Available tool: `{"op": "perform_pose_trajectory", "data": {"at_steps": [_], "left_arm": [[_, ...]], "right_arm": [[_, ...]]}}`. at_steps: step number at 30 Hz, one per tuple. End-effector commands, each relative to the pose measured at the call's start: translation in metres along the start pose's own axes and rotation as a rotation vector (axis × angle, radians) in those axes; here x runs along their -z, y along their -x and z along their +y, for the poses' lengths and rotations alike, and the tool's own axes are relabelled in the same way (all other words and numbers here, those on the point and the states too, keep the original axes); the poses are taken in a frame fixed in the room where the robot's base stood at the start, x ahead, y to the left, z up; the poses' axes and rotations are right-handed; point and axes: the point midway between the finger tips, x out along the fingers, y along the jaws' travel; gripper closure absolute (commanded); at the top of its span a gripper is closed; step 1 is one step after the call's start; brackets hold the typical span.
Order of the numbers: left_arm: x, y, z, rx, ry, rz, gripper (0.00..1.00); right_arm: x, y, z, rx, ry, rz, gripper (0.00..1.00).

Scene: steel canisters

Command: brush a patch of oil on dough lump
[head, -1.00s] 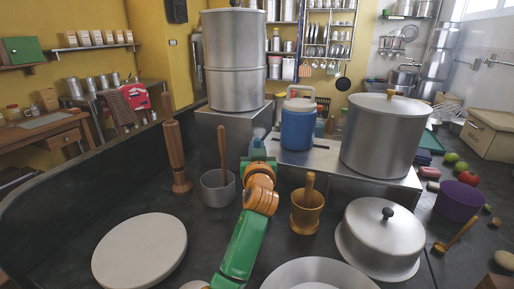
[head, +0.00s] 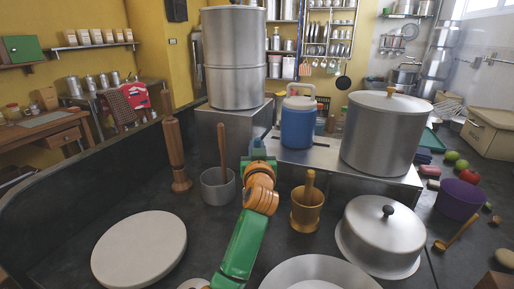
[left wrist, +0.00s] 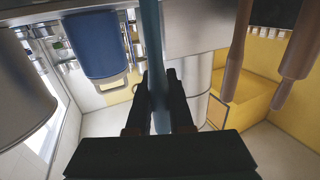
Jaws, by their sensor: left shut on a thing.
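My left gripper (left wrist: 160,98) is shut on a blue, stick-like thing (left wrist: 154,45), which stands nearly upright between the black fingers. In the head view the blue thing (head: 257,143) shows just beyond the end of my green and orange left arm, in front of the steel table. Its lower end is hidden, so I cannot tell if it carries bristles. A small beige thing (head: 192,285) is cut off at the bottom edge; I cannot tell whether it is the dough lump. A pale round board (head: 140,248) lies bare at the lower left. My right gripper is not in view.
A grey pot (head: 218,190) with a wooden stick stands left of my arm, a wooden mortar (head: 306,214) right of it. A lidded steel dish (head: 378,235) and a steel plate (head: 285,275) are at front right. A blue jug (head: 297,127) and large pot (head: 380,140) stand behind.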

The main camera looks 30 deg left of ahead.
Motion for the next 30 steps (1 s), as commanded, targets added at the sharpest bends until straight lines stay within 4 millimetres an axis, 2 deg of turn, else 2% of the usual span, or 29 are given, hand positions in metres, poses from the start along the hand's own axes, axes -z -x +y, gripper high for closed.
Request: {"op": "perform_pose_trajectory", "data": {"at_steps": [30], "left_arm": [[-0.0064,0.0,0.0001,0.0,0.0,-0.003,1.0]], "right_arm": [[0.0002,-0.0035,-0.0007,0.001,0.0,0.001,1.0]]}}
